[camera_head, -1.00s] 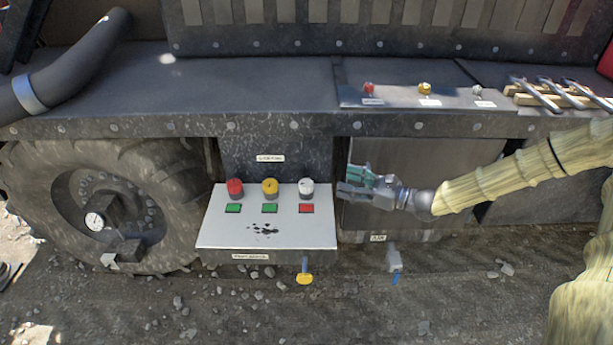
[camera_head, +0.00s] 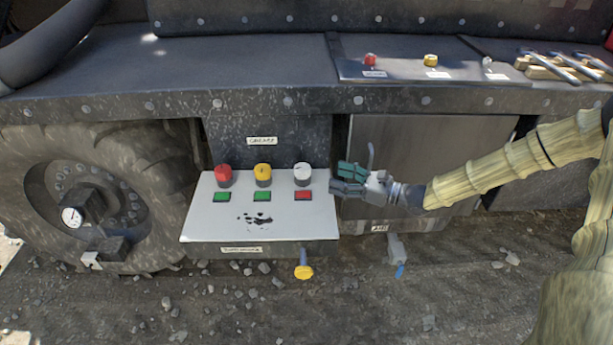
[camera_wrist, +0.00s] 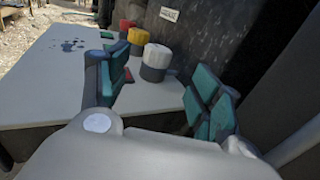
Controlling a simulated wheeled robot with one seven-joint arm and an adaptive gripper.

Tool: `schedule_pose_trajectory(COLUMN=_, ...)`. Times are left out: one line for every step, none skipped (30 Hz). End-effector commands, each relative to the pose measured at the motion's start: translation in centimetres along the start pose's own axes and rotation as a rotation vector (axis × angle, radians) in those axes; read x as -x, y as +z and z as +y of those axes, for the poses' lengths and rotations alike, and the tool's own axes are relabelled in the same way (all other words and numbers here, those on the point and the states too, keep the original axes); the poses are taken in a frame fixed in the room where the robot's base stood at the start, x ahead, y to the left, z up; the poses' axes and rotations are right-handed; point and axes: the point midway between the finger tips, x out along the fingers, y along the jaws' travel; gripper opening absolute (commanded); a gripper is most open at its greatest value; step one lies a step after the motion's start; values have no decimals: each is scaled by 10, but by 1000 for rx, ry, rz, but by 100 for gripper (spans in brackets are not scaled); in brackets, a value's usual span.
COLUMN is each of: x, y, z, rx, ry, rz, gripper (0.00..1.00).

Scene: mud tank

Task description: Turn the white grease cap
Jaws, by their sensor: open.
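The white grease cap (camera_head: 302,172) is the rightmost of three caps in a row on a pale panel (camera_head: 200,228) below a label that seems to read grease. A yellow cap (camera_head: 263,173) and a red cap (camera_head: 223,174) stand to its left. My gripper (camera_head: 340,179) is open and empty, just right of the white cap and apart from it in the head view. In the wrist view the white cap (camera_wrist: 156,56) on its dark base shows beyond and between the teal-padded fingers (camera_wrist: 165,95). Nothing is between the pads.
Green and red buttons (camera_head: 303,196) sit in front of the caps. A yellow valve handle (camera_head: 303,272) and a blue-tipped valve (camera_head: 398,262) hang below. A second set of small caps (camera_head: 431,60) is on the upper ledge. A large wheel (camera_head: 45,190) stands left.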

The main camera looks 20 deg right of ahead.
Motion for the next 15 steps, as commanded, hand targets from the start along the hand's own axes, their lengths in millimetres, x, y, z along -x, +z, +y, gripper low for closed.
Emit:
schedule_pose_trajectory(x=-1, y=-2, z=0, rx=0, ry=0, rz=0, gripper=64)
schedule_pose_trajectory(x=-1, y=-2, z=0, rx=0, ry=0, rz=0, gripper=64)
schedule_pose_trajectory(x=-3, y=-2, z=0, rx=0, ry=0, rz=0, gripper=64)
schedule_pose_trajectory(x=-4, y=-2, z=0, rx=0, ry=1, rz=0, gripper=64)
schedule_pose_trajectory(x=-6, y=-2, z=0, rx=0, ry=1, rz=0, gripper=64)
schedule_pose_trajectory(x=-9, y=-2, z=0, rx=0, ry=2, rz=1, gripper=64)
schedule_pose_trajectory(x=-12, y=-2, z=1, rx=1, ry=3, rz=1, gripper=64)
schedule_pose_trajectory(x=-15, y=-2, z=1, rx=1, ry=3, rz=2, gripper=64)
schedule_pose_trajectory(x=-20, y=-2, z=0, rx=1, ry=2, rz=2, gripper=64)
schedule_pose_trajectory(x=-23, y=-2, z=0, rx=1, ry=2, rz=2, gripper=64)
schedule_pose_trajectory(x=-27, y=-2, z=1, rx=1, ry=3, rz=2, gripper=64)
schedule_pose_trajectory(x=-32, y=-2, z=1, rx=1, ry=3, rz=2, gripper=64)
schedule_pose_trajectory(x=-36, y=-2, z=0, rx=0, ry=2, rz=2, gripper=64)
schedule_pose_trajectory(x=-39, y=-2, z=0, rx=1, ry=3, rz=2, gripper=64)
schedule_pose_trajectory(x=-45, y=-1, z=1, rx=1, ry=3, rz=1, gripper=64)
